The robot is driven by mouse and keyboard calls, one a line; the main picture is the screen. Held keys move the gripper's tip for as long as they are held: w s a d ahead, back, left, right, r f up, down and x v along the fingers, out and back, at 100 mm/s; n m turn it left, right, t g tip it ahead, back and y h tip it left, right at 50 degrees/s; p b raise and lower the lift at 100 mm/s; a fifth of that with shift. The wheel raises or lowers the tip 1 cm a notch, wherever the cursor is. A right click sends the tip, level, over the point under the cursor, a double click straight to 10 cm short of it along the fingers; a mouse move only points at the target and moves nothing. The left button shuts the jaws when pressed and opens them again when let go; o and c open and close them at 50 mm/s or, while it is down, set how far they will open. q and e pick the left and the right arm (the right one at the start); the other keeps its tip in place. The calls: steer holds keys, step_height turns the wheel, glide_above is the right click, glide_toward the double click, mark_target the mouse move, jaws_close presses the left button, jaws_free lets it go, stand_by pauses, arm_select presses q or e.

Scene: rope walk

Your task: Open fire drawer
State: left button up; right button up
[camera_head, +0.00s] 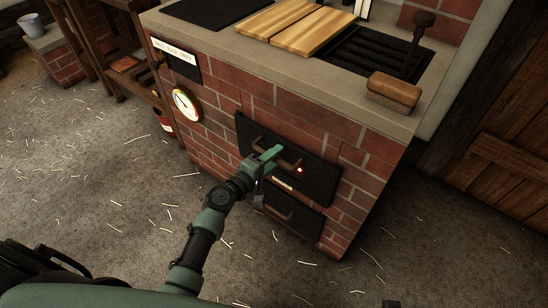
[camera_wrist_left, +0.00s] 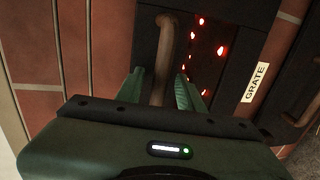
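The brick stove (camera_head: 215,125) has a black upper front (camera_head: 318,180) with a bar handle (camera_head: 287,156) and a small red glow beside it. A second black front with its own handle (camera_head: 278,213) sits below. Both look closed. My left gripper (camera_head: 270,154) is at the upper handle. In the left wrist view my left gripper (camera_wrist_left: 161,88) has its green fingers on either side of the brown handle (camera_wrist_left: 164,50), with gaps visible. Red glowing spots and a "GRATE" label (camera_wrist_left: 256,81) show beside it. My right gripper is not seen.
On the stove top are a wooden board (camera_head: 298,27), a black grill (camera_head: 372,52) and a brush (camera_head: 394,92). A round gauge (camera_head: 186,104) is on the side face. The straw-strewn floor (camera_head: 130,215) in front is open. A wooden door (camera_head: 500,165) stands at right.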

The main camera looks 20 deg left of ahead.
arm_select(q)
jaws_close()
steer(key=shift+f, duration=0.1)
stand_by(1.2)
